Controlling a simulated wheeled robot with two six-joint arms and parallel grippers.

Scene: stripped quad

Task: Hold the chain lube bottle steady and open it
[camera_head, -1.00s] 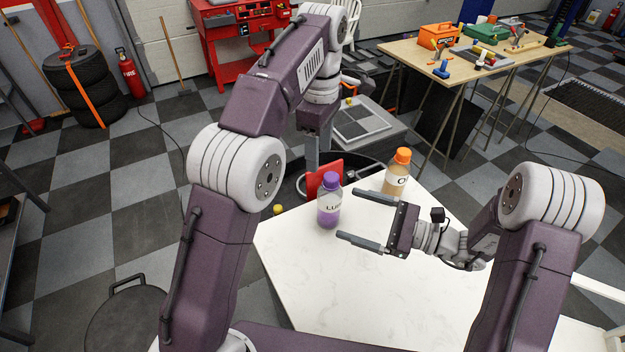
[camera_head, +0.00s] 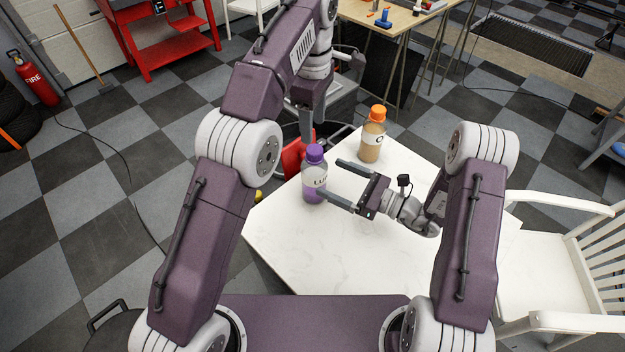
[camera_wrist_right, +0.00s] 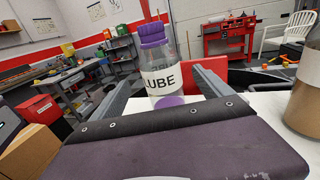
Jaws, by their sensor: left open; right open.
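The chain lube bottle (camera_head: 314,184) has a purple cap, a clear body and a white label. It stands upright near the left edge of the white table. The right wrist view shows it with "UBE" legible (camera_wrist_right: 162,82). My right gripper (camera_head: 328,176) is open, its two fingers pointing at the bottle from the right. In the right wrist view the bottle shows between the fingers, with no grip on it. My left gripper (camera_head: 306,122) hangs beyond the bottle, above and behind it, open. Its fingertips are partly hidden.
An orange-capped bottle (camera_head: 373,138) stands on the white table (camera_head: 330,250) near its far corner, close to my right gripper. A red object (camera_head: 292,158) is behind the lube bottle. A white chair (camera_head: 560,265) is at the right. The table's front is clear.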

